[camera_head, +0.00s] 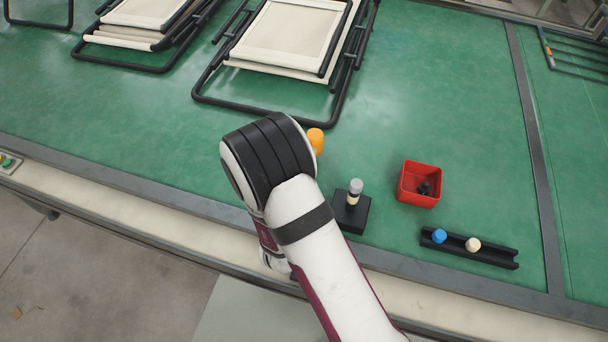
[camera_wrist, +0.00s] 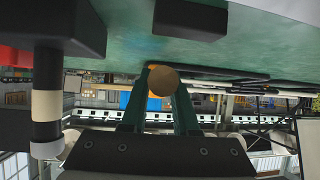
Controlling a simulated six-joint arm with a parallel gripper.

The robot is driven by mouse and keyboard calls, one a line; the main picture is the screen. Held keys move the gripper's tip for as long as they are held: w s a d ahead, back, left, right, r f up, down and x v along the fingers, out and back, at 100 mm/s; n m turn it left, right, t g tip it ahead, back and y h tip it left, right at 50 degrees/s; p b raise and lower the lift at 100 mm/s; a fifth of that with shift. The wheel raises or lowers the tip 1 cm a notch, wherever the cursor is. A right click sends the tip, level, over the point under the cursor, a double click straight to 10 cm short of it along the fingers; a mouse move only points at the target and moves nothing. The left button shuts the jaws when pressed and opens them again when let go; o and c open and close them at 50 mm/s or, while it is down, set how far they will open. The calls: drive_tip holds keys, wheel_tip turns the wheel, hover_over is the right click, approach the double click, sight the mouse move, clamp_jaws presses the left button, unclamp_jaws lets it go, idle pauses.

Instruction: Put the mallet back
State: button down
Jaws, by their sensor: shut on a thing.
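In the head view an orange-headed thing (camera_head: 316,140), which I take for the mallet, shows beside my wrist above the green bench top. The wrist view is upside down. There my gripper (camera_wrist: 160,98) is shut on a piece with a round brown end (camera_wrist: 163,81), with a sliver of orange behind it. I take this as the same mallet; its handle is mostly hidden. In the head view my arm hides the fingers. To the right, a black block stand (camera_head: 348,218) carries an upright grey and cream cylinder (camera_head: 354,190), also close at left in the wrist view (camera_wrist: 47,105).
A red bin (camera_head: 419,199) with small dark pieces and a black channel rack (camera_head: 490,253) with a blue and a cream cylinder lie to the right. A folded lounger (camera_head: 290,35) lies behind my wrist, another (camera_head: 135,25) at back left. Green bench between is clear.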

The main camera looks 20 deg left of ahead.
drive_tip(key=shift+f, duration=1.3)
drive_tip(key=c, duration=0.6)
unclamp_jaws()
